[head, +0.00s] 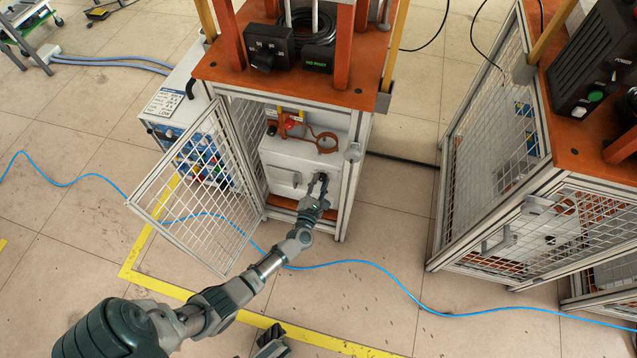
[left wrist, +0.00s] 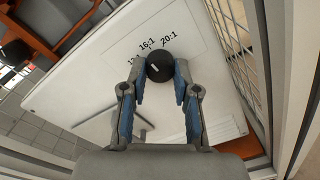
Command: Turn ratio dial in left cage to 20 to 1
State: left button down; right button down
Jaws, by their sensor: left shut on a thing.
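The black round ratio dial (left wrist: 160,66) sits on the white front panel of the box (head: 290,163) inside the left cage (head: 345,185). Printed labels 16:1 and 20:1 show above the dial, with a third, partly hidden label to their left. A small light mark shows on the dial, but which label it faces is unclear. My left gripper (head: 318,184) reaches through the open cage door. In the left wrist view its fingers (left wrist: 160,82) are shut on the dial from both sides. A dark part at the head view's bottom edge may be my right gripper (head: 271,341).
The mesh door (head: 190,185) stands open to the left of my left forearm. An orange tabletop (head: 220,68) with a black control box (head: 268,45) is above. A blue cable (head: 375,266) crosses the floor. A second cage (head: 500,215) stands at right.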

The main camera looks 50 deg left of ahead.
pick_arm(q)
jog(key=m+p, duration=0.1)
jog(key=m, duration=0.3)
jog(key=shift+d+r, duration=0.1)
jog(key=shift+d+m+p, duration=0.1)
jog(key=shift+m+p, duration=0.35)
jog(key=shift+m, duration=2.15)
jog(key=c, duration=0.9)
grip_release()
jog(key=shift+w+f, duration=0.1)
jog(key=shift+f, duration=0.1)
jog(key=shift+o, duration=0.2)
jog(key=shift+r, duration=0.1)
jog(key=v, duration=1.2)
